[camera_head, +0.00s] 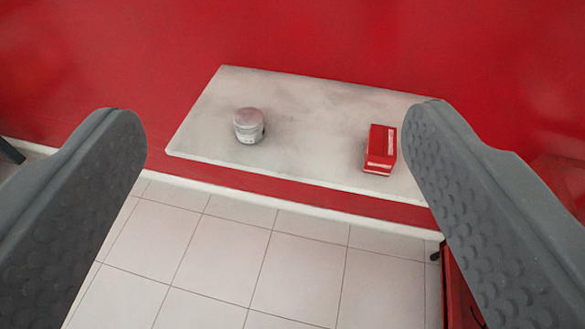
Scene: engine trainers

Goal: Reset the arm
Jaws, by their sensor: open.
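My gripper (274,112) is open, with its two grey textured fingers wide apart at the left and right of the view. Nothing is between the fingers close up. Beyond them, a pale grey shelf or board (290,100) is seen against a red wall. A small round jar (249,126) with a pinkish lid and a light label stands on its left part. A red box (381,149) with white markings stands on its right part, near the front edge. The gripper touches neither.
The red wall (330,35) fills the back. A light tiled floor (220,260) lies below and looks clear. A red object (458,295) shows at the lower right, partly hidden by the right finger. A dark thin piece (10,151) shows at the left edge.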

